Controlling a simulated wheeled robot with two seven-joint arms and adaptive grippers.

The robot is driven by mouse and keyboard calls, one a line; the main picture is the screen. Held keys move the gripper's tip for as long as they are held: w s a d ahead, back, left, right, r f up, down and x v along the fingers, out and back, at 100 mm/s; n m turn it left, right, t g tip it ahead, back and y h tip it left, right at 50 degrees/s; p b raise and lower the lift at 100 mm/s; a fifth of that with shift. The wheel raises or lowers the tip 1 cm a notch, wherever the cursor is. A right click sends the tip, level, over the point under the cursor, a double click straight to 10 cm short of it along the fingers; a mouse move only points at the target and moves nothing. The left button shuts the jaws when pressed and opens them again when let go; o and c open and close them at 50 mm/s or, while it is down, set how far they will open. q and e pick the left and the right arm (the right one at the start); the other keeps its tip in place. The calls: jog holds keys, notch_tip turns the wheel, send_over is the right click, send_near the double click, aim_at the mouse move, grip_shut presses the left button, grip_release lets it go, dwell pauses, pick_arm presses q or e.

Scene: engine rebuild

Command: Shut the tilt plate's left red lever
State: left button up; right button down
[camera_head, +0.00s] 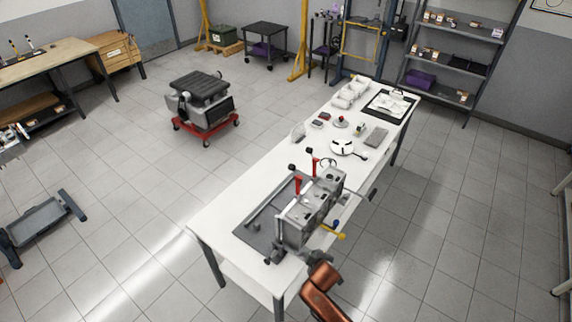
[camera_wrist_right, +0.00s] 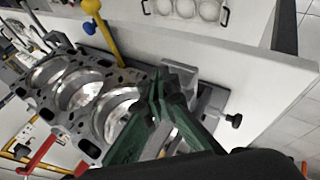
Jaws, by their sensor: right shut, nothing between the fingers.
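The tilt plate carries a grey engine block (camera_head: 308,215) on the white bench; the block's open bores also show in the right wrist view (camera_wrist_right: 75,90). The left red lever (camera_head: 297,185) stands up at the block's far-left side. A second red lever (camera_head: 314,164) stands up farther back. In the right wrist view a red lever (camera_wrist_right: 39,154) lies at the lower left, beyond the block. My right gripper (camera_wrist_right: 165,88) is shut and empty, with its green fingers by the near end of the block, apart from that lever. My left gripper is not in view.
A yellow handle (camera_head: 334,233) sticks out at the block's right side and shows in the wrist view (camera_wrist_right: 103,35). Small parts and a white round item (camera_head: 341,147) lie farther along the bench. The bench's left front is clear.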

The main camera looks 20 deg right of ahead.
notch_tip(320, 180, up, 13)
jog(key=w+a+n+t+p, duration=0.1)
jog(key=w+a+p, duration=0.1)
jog(key=p, duration=0.1)
jog(key=w+a+r+n+t, duration=0.2)
jog(key=w+a+r+n, duration=0.2)
jog(key=w+r, duration=0.2)
jog(key=w+a+r+n+t, duration=0.3)
jog(key=w+a+r+n, duration=0.1)
jog(key=w+r, duration=0.3)
jog(key=shift+w+r+n+p, duration=0.3)
jog(key=shift+r+p, duration=0.15)
jog(key=shift+r, duration=0.4)
jog(key=p, duration=0.5)
send_over(296, 181)
jog(key=w+a, duration=0.1)
jog(key=a, duration=0.3)
jog(key=shift+f, duration=0.8)
jog(key=shift+w+b, duration=0.1)
jog(key=shift+b, duration=0.2)
jog(key=shift+f, duration=0.1)
